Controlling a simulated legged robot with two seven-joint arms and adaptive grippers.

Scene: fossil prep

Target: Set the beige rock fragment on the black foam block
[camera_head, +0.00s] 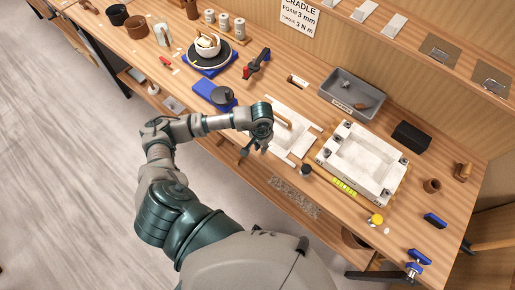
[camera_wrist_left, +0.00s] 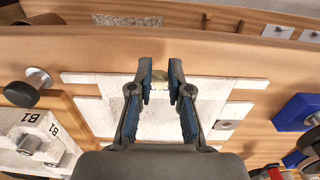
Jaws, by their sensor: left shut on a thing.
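The black foam block (camera_head: 411,136) lies at the right of the bench, behind the white cradle mould, with nothing on its top. My left gripper (camera_head: 255,153) is above the bench near the white sheets, well to the left of the foam block. My right gripper is not in view.
The white cradle mould (camera_head: 361,160) with metal corner knobs and a grey tray (camera_head: 336,84) holding pieces stand near the foam block. White sheets (camera_head: 292,137) lie below the gripper. A black-topped turntable (camera_head: 208,54) and red-handled clamp (camera_head: 254,65) stand behind.

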